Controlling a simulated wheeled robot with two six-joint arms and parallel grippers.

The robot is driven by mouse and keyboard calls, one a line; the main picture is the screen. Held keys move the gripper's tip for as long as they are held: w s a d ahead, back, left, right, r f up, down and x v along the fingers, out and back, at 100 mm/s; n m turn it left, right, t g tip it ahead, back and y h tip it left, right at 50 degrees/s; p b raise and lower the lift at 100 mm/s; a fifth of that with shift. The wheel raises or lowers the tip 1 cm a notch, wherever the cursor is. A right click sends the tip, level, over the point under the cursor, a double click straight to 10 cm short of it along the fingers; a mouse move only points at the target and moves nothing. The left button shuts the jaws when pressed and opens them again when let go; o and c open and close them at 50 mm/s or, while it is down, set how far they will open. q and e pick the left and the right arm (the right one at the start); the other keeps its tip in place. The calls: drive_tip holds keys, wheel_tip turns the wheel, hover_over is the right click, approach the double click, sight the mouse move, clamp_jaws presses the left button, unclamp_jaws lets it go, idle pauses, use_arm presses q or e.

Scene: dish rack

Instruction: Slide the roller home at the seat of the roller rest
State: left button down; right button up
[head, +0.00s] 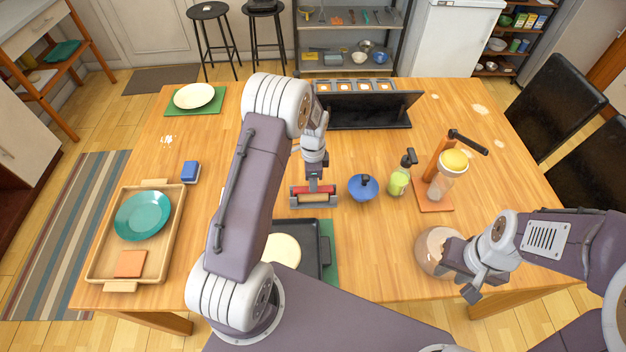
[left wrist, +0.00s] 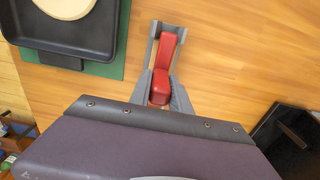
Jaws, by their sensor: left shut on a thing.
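The roller also shows in the left wrist view (left wrist: 165,60), lying between the grey fingers. My right gripper (head: 468,276) is open beside a pinkish round bowl (head: 434,240) at the front right.
A wooden tray (head: 168,245) is far left.

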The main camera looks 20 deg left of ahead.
use_arm(q)
drive_tip(key=shift+f, duration=0.15)
idle(0.5)
drive_tip(key=c, duration=1.1)
unclamp_jaws()
wheel_tip(320, 180, up, 9)
